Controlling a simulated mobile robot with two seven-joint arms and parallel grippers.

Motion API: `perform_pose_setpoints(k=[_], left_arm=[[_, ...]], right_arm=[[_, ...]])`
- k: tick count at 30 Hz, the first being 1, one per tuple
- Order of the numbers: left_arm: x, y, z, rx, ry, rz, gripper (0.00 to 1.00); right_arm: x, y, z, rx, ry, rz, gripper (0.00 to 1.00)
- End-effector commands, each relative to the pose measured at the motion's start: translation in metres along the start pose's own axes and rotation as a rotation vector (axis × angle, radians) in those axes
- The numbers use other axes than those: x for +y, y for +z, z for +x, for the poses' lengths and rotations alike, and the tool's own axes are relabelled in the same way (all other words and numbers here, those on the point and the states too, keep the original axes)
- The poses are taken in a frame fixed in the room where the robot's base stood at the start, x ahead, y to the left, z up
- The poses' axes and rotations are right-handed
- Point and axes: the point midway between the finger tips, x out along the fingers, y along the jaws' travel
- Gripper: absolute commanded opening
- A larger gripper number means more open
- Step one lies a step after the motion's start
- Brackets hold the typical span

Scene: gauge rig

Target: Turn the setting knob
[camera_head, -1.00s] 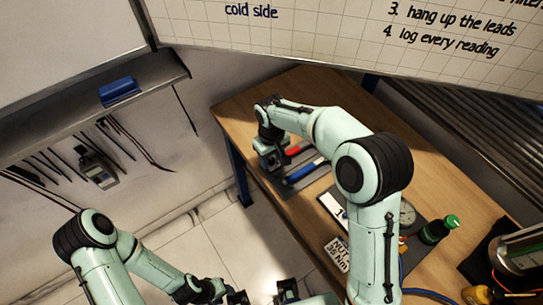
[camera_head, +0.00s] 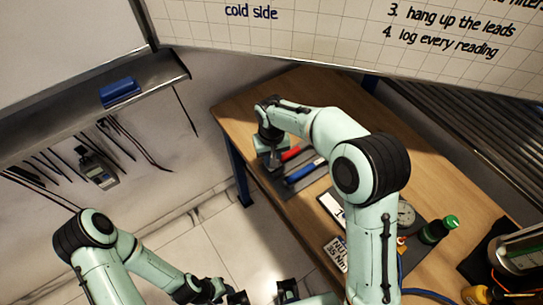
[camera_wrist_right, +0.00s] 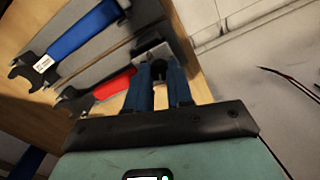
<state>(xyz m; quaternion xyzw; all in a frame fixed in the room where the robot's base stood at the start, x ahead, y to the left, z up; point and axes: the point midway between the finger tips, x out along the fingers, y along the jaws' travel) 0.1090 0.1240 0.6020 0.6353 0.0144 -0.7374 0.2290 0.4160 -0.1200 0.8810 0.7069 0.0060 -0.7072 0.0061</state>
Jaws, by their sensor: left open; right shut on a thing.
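My right arm reaches over the workbench in the head view, and its gripper (camera_head: 270,158) is at the bench's far left part. In the right wrist view the two blue fingers of this gripper (camera_wrist_right: 159,88) are closed around a dark round part, which looks like the setting knob (camera_wrist_right: 157,69). The knob sits at a grey and black block (camera_wrist_right: 150,42); the fingers hide much of it. My left gripper (camera_head: 263,296) is open and empty at the bottom edge of the head view, away from the bench.
A red-handled tool (camera_head: 295,152) and a blue-handled tool (camera_head: 304,171) lie close beside the right gripper. A round gauge (camera_head: 406,213), a green-capped bottle (camera_head: 438,230) and a label card (camera_head: 336,254) are nearer me. The wooden bench (camera_head: 300,90) is bare behind the arm.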

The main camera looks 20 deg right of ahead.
Motion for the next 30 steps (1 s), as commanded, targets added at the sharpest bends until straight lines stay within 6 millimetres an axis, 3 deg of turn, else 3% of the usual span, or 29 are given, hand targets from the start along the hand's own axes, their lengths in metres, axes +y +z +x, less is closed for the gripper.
perform_pose_setpoints(k=[30], left_arm=[[0.005,-0.004,-0.011,0.006,0.002,0.002,0.43]], right_arm=[[-0.001,0.000,-0.001,0.001,-0.001,0.908,0.00]])
